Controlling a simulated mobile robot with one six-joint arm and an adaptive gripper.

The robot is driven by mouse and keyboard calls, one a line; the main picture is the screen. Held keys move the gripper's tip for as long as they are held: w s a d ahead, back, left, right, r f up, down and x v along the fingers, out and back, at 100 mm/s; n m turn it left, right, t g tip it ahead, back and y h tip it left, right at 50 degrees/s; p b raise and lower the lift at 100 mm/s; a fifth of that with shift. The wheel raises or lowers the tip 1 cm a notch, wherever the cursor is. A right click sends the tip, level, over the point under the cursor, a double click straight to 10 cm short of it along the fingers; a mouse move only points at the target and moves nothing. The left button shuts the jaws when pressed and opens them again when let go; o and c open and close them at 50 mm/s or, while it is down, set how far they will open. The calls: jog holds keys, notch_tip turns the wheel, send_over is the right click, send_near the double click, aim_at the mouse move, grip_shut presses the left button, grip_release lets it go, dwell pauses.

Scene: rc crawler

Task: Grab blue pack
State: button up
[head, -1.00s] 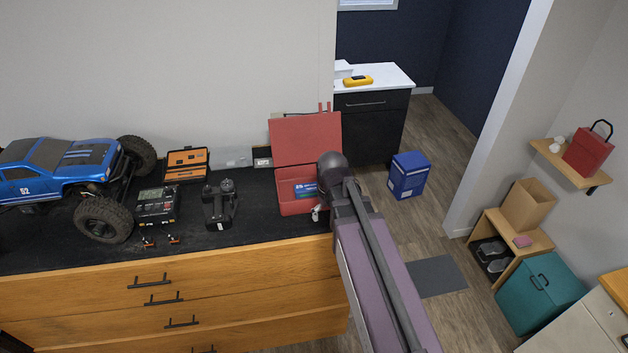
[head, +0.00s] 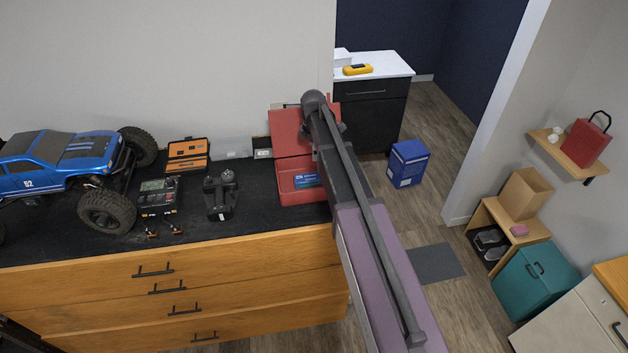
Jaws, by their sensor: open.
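A blue pack (head: 308,181) lies inside the open red case (head: 296,198) on the dark worktop, close to the worktop's right end. The case's lid stands up behind it. My arm passes over the right part of the case and hides that side, with its dark rounded joint in front of the lid. The blue pack's left part shows beside the arm. My gripper cannot be made out; the arm covers the place where it may be.
A blue crawler truck (head: 60,165), a charger (head: 160,200), a transmitter (head: 220,195) and an open orange-and-black case (head: 187,155) stand left of the red case. A blue box (head: 408,164) stands on the floor beyond the counter's right end.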

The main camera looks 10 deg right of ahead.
aim_at(313, 177)
jog(key=shift+w+n, duration=0.3)
jog(key=shift+w, duration=0.15)
jog(key=shift+f, duration=0.1)
notch_tip(313, 177, down, 8)
jog(key=b, duration=0.8)
jog(key=shift+f+b, duration=0.25)
jog(key=shift+b, duration=0.1)
jog(key=shift+f, duration=0.1)
notch_tip(313, 177, down, 5)
jog(key=b, duration=0.5)
dwell(0.3)
dwell(0.6)
jog(key=c, duration=1.3)
